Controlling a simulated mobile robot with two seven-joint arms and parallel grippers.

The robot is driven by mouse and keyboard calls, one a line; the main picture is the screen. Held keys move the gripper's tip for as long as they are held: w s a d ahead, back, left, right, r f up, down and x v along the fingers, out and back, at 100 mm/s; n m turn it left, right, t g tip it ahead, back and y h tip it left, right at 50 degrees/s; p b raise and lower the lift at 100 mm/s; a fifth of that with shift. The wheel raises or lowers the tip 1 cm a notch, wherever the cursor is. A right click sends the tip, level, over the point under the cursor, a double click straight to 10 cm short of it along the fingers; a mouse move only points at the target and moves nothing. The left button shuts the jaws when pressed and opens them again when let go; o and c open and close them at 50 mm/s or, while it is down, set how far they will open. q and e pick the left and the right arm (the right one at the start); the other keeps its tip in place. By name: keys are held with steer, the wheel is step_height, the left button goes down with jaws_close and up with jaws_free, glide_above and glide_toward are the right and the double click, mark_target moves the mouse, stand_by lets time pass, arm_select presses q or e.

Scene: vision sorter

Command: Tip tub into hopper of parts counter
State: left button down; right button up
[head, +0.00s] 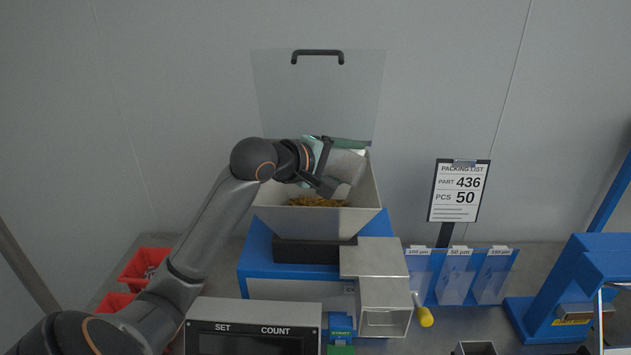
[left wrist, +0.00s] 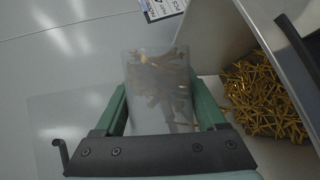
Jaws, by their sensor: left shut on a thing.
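My left gripper (head: 340,160) is over the hopper (head: 369,195) of the parts counter, its arm coming in from the left. In the left wrist view its green fingers (left wrist: 165,100) are shut on a translucent tub (left wrist: 150,110). The tub is tilted over the hopper; in the head view the gripper mostly hides it. Brass-coloured pieces show in or through the tub wall; I cannot tell which. A pile of brass parts (head: 317,201) lies in the hopper, also seen in the left wrist view (left wrist: 265,95). My right gripper is not in view.
The clear hopper lid (head: 318,95) with a black handle stands raised behind. Red bins (head: 145,268) are at left, the SET/COUNT panel (head: 253,325) in front. A packing list (head: 459,190), bag rack (head: 462,275) and blue machine (head: 570,290) stand at right.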

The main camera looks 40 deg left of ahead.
arm_select(q)
steer(key=shift+s+a+r+n+t+h, duration=0.1)
steer(key=shift+a+r+n+t+h, duration=0.1)
steer(key=shift+r+n+h, duration=0.25)
steer(key=shift+w+a+r+n+t+h, duration=0.1)
steer(key=shift+a+n+t+h, duration=0.2)
steer(key=shift+n, duration=0.4)
steer(key=shift+s+a+r+n+t+h, duration=0.1)
steer(key=shift+r+n+h, duration=0.2)
steer(key=shift+n+h, duration=0.2)
stand_by(2.4)
steer(key=shift+y, duration=0.25)
